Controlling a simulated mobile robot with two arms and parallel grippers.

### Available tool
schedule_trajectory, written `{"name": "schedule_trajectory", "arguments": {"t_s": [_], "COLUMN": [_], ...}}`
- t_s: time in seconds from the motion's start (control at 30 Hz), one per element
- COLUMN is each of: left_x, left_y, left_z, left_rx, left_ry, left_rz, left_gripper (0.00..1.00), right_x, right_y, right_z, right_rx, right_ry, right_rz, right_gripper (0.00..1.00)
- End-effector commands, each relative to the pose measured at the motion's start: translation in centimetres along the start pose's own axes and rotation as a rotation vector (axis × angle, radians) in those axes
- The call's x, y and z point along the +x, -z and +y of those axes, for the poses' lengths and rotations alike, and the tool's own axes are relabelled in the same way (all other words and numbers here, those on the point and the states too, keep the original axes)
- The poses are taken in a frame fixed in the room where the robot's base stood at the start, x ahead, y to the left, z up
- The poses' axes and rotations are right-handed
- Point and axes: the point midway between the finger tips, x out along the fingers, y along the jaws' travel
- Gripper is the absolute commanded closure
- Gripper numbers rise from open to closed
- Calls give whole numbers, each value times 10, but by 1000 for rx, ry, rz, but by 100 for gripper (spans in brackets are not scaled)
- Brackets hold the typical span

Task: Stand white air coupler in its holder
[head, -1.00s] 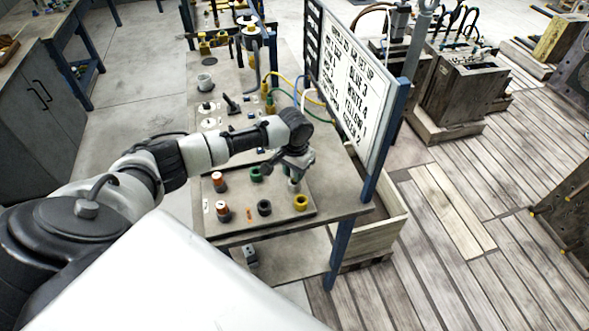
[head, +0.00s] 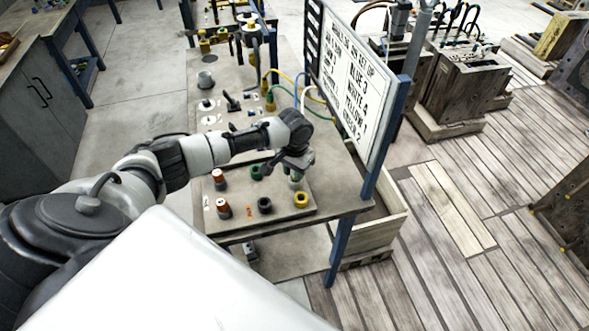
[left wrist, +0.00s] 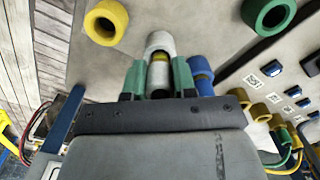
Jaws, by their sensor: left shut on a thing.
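My left gripper (head: 296,166) is over the right side of a board (head: 283,219) on the bench. In the left wrist view its green fingertips (left wrist: 159,78) are shut on the white air coupler (left wrist: 160,43), which has a yellow band and a dark lower part. The coupler's white end points away from my palm, towards the board. In the head view the coupler is mostly hidden under my gripper. I cannot tell its holder apart from it, nor whether it is seated. My right gripper is not in view.
A yellow ring (head: 301,201), a dark ring (head: 264,205) and a green ring (head: 256,172) are close by on the board. A blue piece (left wrist: 201,72) is right beside my fingers. A sign (head: 352,85) rises behind.

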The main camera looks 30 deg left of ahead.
Motion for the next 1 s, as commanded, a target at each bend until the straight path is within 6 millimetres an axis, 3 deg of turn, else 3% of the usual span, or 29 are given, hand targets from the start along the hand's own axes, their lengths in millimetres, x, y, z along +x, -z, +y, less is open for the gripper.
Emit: {"name": "schedule_trajectory", "arguments": {"t_s": [1.0], "left_x": [11], "left_y": [0], "left_z": [0], "left_rx": [0], "left_ry": [0], "left_rz": [0], "left_gripper": [97], "right_x": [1], "right_y": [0], "right_z": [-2], "right_rx": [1], "right_ry": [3], "right_rz": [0], "right_gripper": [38]}}
